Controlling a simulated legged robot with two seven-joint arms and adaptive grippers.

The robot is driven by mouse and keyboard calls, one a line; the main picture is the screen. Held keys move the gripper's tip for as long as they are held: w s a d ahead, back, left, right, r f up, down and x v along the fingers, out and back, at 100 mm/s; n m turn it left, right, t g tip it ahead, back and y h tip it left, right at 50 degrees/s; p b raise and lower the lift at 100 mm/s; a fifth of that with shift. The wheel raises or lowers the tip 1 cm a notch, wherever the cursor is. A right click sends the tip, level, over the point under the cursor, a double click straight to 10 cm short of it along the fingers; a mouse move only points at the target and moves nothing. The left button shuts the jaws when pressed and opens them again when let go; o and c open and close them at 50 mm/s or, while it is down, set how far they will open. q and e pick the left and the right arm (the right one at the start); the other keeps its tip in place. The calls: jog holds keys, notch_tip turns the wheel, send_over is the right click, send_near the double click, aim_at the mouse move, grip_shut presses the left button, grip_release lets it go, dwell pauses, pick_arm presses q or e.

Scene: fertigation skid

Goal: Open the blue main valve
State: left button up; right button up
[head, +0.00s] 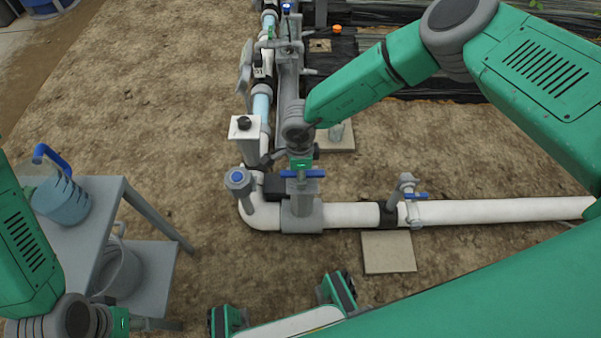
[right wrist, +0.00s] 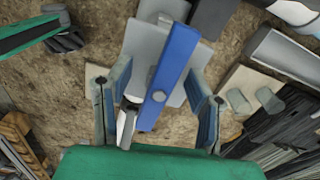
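The blue main valve shows as a blue lever (head: 303,173) on a grey body above the pipe corner in the head view. The lever lies left to right there. In the right wrist view the lever (right wrist: 168,72) is a long blue bar, slightly slanted. My right gripper (right wrist: 158,90) is open, with one finger on each side of the lever and visible gaps between. In the head view my right gripper (head: 301,160) is just behind the lever, partly hidden by its wrist. My left gripper (head: 118,322) is at the bottom left edge, mostly cut off; its fingers cannot be made out.
A smaller blue-handled valve (head: 416,196) sits on the white pipe (head: 480,210) at the right. A blue-capped grey post (head: 238,180) and a white box (head: 245,130) stand left of the lever. A grey table (head: 100,215) bears a blue jug (head: 62,198). Bare soil lies between.

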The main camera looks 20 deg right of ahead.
jog(key=shift+d, duration=0.15)
jog(key=shift+r+p, duration=0.3)
notch_tip(320, 180, up, 10)
jog(key=p, duration=0.7)
jog(key=shift+d+f+p, duration=0.1)
jog(key=shift+f+p, duration=0.1)
jog(key=shift+p, duration=0.15)
jog(key=shift+f, duration=0.1)
